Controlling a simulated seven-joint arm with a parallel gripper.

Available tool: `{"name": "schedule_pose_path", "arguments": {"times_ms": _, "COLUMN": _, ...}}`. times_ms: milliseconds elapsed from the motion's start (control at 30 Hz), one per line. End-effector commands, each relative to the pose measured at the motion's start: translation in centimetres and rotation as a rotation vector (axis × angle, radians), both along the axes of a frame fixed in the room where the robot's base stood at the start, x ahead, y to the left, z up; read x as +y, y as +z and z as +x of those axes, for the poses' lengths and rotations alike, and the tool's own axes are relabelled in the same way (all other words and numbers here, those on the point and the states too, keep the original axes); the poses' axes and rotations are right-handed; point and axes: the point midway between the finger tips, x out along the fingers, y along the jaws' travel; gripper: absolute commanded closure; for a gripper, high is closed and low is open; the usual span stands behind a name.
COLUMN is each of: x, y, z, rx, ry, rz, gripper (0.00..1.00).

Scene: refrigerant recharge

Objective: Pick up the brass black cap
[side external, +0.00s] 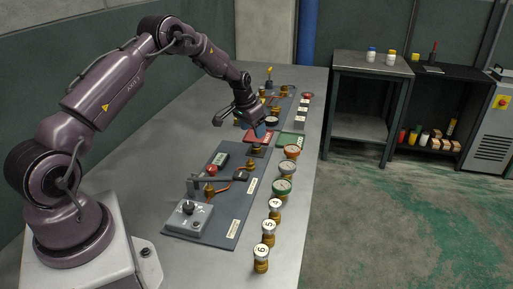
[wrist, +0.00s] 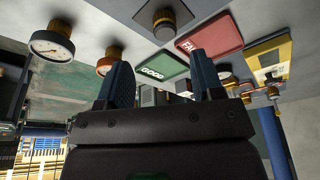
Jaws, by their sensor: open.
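A brass fitting with a dark top (wrist: 165,18) shows at the top edge of the wrist view, beyond my fingertips; it looks like the brass black cap, though I cannot be sure. A small brass piece (side external: 256,149) stands on a dark plate just below my gripper in the side view; I cannot tell whether it is the same one. My gripper (wrist: 161,72) is open, with nothing between its two blue-grey fingers. In the side view my gripper (side external: 262,130) hangs over the middle of the bench, above and partly in front of the red tray.
A green GOOD tray (side external: 291,141) and a red FAIL tray (wrist: 210,32) lie close by. Gauges (side external: 283,188) and numbered brass pieces (side external: 268,231) line the bench's right edge. A grey panel (side external: 238,208) with a control box (side external: 188,220) lies nearer the camera.

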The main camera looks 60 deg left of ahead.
Motion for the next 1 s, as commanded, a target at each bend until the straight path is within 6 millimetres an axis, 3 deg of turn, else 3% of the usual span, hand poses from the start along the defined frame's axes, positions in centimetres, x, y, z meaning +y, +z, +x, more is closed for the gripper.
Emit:
{"name": "schedule_pose_path", "arguments": {"times_ms": 100, "x": 0.1, "y": -1.8, "z": 0.5, "rx": 0.001, "ry": 0.001, "rz": 0.0, "gripper": 0.39}}
{"name": "schedule_pose_path", "arguments": {"times_ms": 333, "x": 0.3, "y": -3.2, "z": 0.9, "rx": 0.0, "ry": 0.001, "rz": 0.0, "gripper": 0.39}}
{"name": "schedule_pose_path", "arguments": {"times_ms": 633, "x": 1.1, "y": -7.1, "z": 1.9, "rx": 0.001, "ry": 0.001, "rz": 0.0, "gripper": 0.39}}
{"name": "schedule_pose_path", "arguments": {"times_ms": 933, "x": 1.1, "y": -7.5, "z": 2.1, "rx": 0.0, "ry": 0.001, "rz": 0.0, "gripper": 0.39}}
{"name": "schedule_pose_path", "arguments": {"times_ms": 967, "x": 1.1, "y": -7.5, "z": 2.1, "rx": 0.0, "ry": 0.001, "rz": 0.0, "gripper": 0.41}}
{"name": "schedule_pose_path", "arguments": {"times_ms": 1000, "x": 1.1, "y": -7.5, "z": 2.1, "rx": 0.0, "ry": 0.001, "rz": 0.0, "gripper": 0.5}}
